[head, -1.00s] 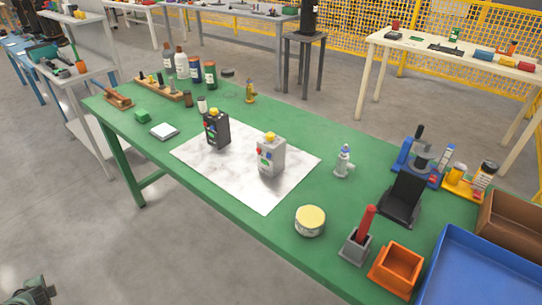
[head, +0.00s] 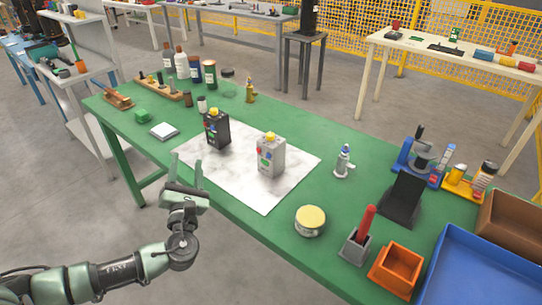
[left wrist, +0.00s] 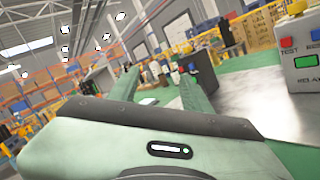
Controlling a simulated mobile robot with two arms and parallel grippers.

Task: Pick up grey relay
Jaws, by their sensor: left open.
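The grey relay (head: 270,157) stands upright on a white marbled mat (head: 262,195), with a yellow knob on top and coloured buttons on its front. A black relay (head: 216,130) of the same shape stands to its left on the mat. My left gripper (head: 187,170) is open and empty, in front of the table's near edge, left of and apart from the grey relay. In the left wrist view the grey relay (left wrist: 300,62) is cut off at the right edge, and the black relay (left wrist: 197,75) shows behind a finger. My right gripper is not in view.
A round yellow-lidded tin (head: 310,220), a grey holder with a red stick (head: 357,248) and an orange bin (head: 396,270) stand to the right. A small silver dispenser (head: 344,160) stands beyond the mat. The mat's front part is clear.

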